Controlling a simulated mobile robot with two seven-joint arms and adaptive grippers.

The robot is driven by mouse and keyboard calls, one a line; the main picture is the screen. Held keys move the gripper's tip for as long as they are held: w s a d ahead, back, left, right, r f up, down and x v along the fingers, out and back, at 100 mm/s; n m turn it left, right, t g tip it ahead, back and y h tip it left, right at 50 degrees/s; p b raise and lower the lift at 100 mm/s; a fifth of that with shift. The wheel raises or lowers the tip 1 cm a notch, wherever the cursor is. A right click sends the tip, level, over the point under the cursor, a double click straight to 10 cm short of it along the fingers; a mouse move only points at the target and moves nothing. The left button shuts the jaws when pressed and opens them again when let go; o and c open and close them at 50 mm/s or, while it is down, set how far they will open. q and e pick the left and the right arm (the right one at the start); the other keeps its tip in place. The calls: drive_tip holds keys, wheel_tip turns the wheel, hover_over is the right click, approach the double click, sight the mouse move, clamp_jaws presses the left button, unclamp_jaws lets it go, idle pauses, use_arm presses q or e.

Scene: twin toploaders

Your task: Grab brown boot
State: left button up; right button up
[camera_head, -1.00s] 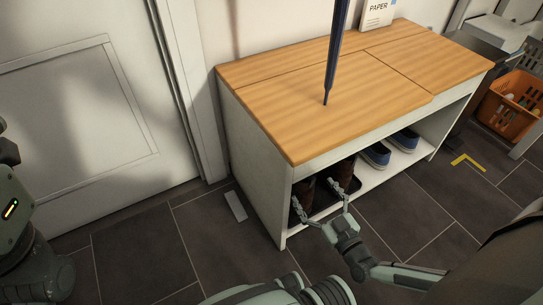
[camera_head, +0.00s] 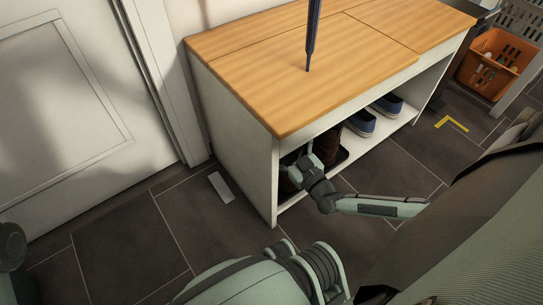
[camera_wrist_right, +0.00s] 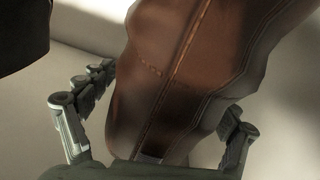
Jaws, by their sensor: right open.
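A brown leather boot (camera_head: 327,146) stands on the lower shelf of the white shoe bench (camera_head: 240,142). In the right wrist view the boot (camera_wrist_right: 185,75) fills the middle, with its stitched seam facing the camera. My right gripper (camera_head: 304,163) reaches into the bench's open front at the boot. Its fingers are open, one on each side of the boot (camera_wrist_right: 155,118), and I cannot tell whether they touch it. The fingertips are partly hidden in the head view. My left gripper is out of view.
Blue shoes (camera_head: 361,123) stand further right on the shelf. The wooden bench top (camera_head: 345,65) overhangs my gripper. An orange basket (camera_head: 496,65) stands at the back right.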

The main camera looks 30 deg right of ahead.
drive_tip(key=shift+c, duration=0.6)
drive_tip(key=c, duration=1.9)
drive_tip(key=shift+r, duration=0.1)
clamp_jaws()
